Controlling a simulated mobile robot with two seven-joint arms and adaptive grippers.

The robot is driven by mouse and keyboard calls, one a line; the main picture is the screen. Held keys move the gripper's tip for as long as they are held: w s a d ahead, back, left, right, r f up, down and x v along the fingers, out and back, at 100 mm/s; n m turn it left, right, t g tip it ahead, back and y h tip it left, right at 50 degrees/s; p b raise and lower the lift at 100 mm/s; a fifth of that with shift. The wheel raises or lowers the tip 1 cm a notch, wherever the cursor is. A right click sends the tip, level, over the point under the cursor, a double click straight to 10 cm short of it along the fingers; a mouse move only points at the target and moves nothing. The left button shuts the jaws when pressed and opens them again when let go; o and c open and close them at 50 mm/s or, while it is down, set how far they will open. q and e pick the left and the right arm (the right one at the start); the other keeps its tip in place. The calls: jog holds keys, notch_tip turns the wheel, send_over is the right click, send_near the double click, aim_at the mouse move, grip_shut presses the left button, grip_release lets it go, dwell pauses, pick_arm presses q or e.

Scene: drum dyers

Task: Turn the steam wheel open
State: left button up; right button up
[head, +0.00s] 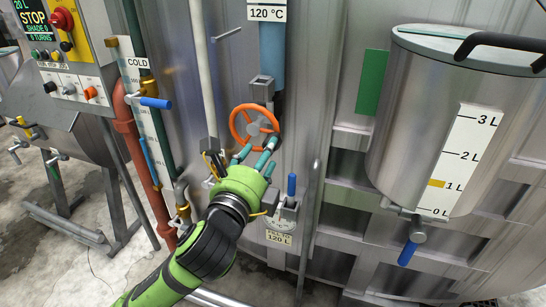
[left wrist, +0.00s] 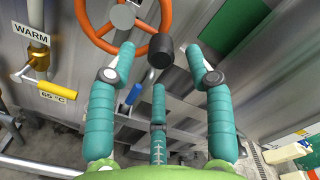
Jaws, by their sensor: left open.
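The steam wheel is an orange handwheel (head: 254,128) with a grey hub, mounted on the metal wall in the middle of the head view. It also shows at the top of the left wrist view (left wrist: 122,17), partly cut off, with a dark knob (left wrist: 160,48) at its lower right. My left gripper (head: 256,151) has a green palm and teal fingers, and reaches up to the wheel's lower rim. In the left wrist view its fingers (left wrist: 163,58) are spread apart, with the knob between the fingertips. I cannot tell whether they touch it. My right gripper is not in view.
A blue-handled lever (head: 291,186) stands just right of my left gripper. A steel tank (head: 430,130) with a level scale hangs at the right. Pipes and a blue-handled COLD valve (head: 155,103) are at the left, beside a control panel (head: 62,45).

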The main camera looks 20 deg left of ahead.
aim_at(255, 130)
pick_arm(q)
jog(key=w+b, duration=0.4)
jog(key=shift+d, duration=0.2)
jog(key=shift+w, duration=0.6)
grip_shut()
